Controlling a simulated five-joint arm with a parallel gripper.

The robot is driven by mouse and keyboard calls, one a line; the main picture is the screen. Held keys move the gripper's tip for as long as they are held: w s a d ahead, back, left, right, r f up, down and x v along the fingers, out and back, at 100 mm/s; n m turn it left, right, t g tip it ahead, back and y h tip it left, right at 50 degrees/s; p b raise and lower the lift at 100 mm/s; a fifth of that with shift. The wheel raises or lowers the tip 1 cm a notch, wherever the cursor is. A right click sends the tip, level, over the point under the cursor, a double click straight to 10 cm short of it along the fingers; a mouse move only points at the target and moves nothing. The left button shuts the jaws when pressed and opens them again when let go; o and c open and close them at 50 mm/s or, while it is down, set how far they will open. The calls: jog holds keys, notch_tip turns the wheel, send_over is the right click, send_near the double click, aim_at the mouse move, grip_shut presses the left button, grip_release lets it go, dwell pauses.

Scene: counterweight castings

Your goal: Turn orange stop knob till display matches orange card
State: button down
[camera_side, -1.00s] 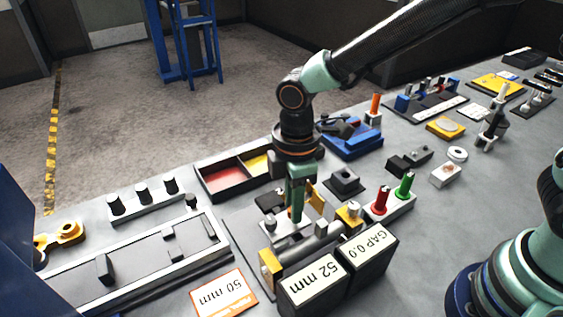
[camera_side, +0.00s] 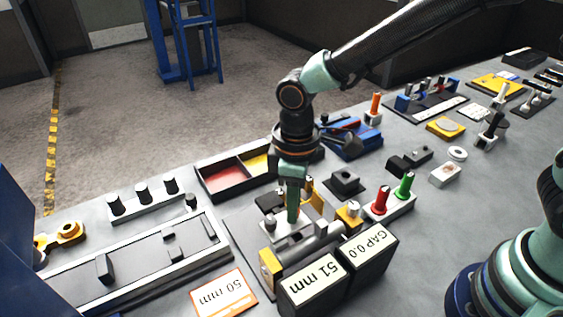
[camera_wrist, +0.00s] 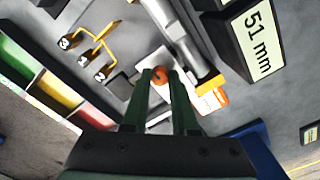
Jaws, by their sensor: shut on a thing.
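My gripper (camera_side: 292,217) points down over the grey fixture and is shut on the orange stop knob (camera_wrist: 159,73), which shows between the fingertips in the wrist view. In the side view the fingers hide the knob. The display (camera_side: 314,284) at the front of the fixture reads 51 mm, and it reads the same in the wrist view (camera_wrist: 257,37). The orange-edged card (camera_side: 223,296) lies on the bench left of the display and reads 50 mm, upside down in the side view.
A second display (camera_side: 368,251) beside the first reads GAP 0.0. Red and green handles (camera_side: 393,197) stand to the right of the fixture. A tray with red and yellow compartments (camera_side: 228,179) sits behind it, and a long grey rail (camera_side: 140,260) lies to the left.

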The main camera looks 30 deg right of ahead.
jog(key=m, duration=0.6)
jog(key=shift+m, duration=0.3)
dwell(0.4)
jog(key=c, duration=0.7)
grip_release()
notch_tip(320, 180, up, 12)
jog(key=shift+r, duration=0.1)
